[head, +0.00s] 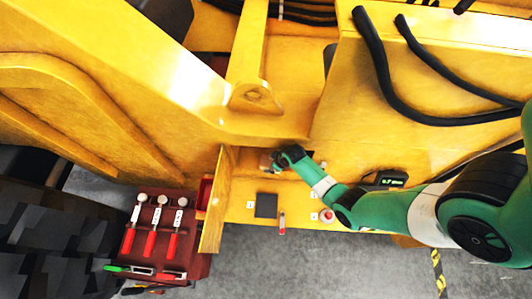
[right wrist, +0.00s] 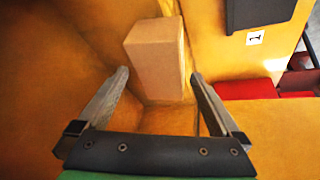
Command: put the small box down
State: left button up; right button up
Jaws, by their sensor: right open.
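The small box (right wrist: 152,55) is a plain tan block. In the right wrist view it stands in a corner between yellow walls, just beyond my right fingertips. My right gripper (right wrist: 160,76) is open, with one finger to each side of the box's near end; I cannot tell whether either touches it. In the head view my right gripper (head: 277,159) reaches into a recess of the yellow machine, and the box (head: 265,162) is only partly visible beside it. My left gripper is not in view.
A dark square pad (head: 265,206) marked 1 lies on the yellow ledge, with a red button (head: 327,215) to its right. A small display (head: 390,180) is near my right arm. A yellow plate (head: 214,215) separates the ledge from a red tool stand (head: 180,262).

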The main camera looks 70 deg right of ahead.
jog(key=shift+s+f, duration=0.1)
jog(key=shift+f, duration=0.65)
jog(key=shift+r, duration=0.2)
grip_shut()
